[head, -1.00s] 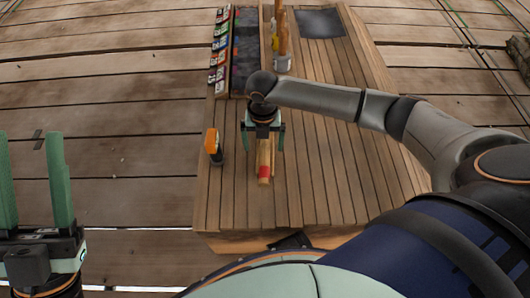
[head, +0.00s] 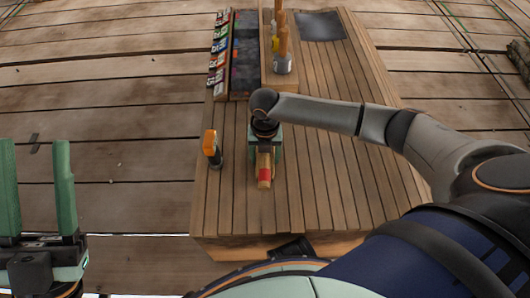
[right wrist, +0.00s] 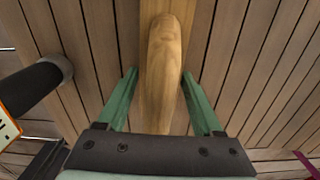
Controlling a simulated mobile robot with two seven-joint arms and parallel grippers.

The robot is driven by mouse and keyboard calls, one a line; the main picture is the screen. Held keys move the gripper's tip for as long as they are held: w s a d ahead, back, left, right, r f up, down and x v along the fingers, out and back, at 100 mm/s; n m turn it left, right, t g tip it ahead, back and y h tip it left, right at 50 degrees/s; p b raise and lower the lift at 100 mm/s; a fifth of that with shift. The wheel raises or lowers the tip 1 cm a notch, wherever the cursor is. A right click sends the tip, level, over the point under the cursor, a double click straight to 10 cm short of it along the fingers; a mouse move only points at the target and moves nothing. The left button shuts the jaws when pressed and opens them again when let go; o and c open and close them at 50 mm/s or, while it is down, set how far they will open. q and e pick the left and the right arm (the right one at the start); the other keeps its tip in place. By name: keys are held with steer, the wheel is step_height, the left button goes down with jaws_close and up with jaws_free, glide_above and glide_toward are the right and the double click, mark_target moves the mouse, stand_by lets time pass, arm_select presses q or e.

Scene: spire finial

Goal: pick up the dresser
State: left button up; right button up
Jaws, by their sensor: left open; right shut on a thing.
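The dresser, a pale wooden tool with a red band (head: 264,173), lies lengthwise on the slatted wooden table. In the right wrist view its rounded wooden body (right wrist: 164,75) runs between the green fingers. My right gripper (head: 265,155) points down over it and is shut on it, one finger on each side. I cannot tell whether it is clear of the table. The gripper partly hides its far end in the head view. My left gripper (head: 38,190) is open and empty at the lower left, away from the table.
An orange-headed tool with a dark body (head: 211,148) stands just left of the dresser. A row of coloured items (head: 220,55), a dark tray (head: 246,60) and a wooden-handled brush (head: 283,55) are at the back. The table's right side (head: 345,170) is mostly clear under my arm.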

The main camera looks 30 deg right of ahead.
jaws_close()
stand_by(0.3)
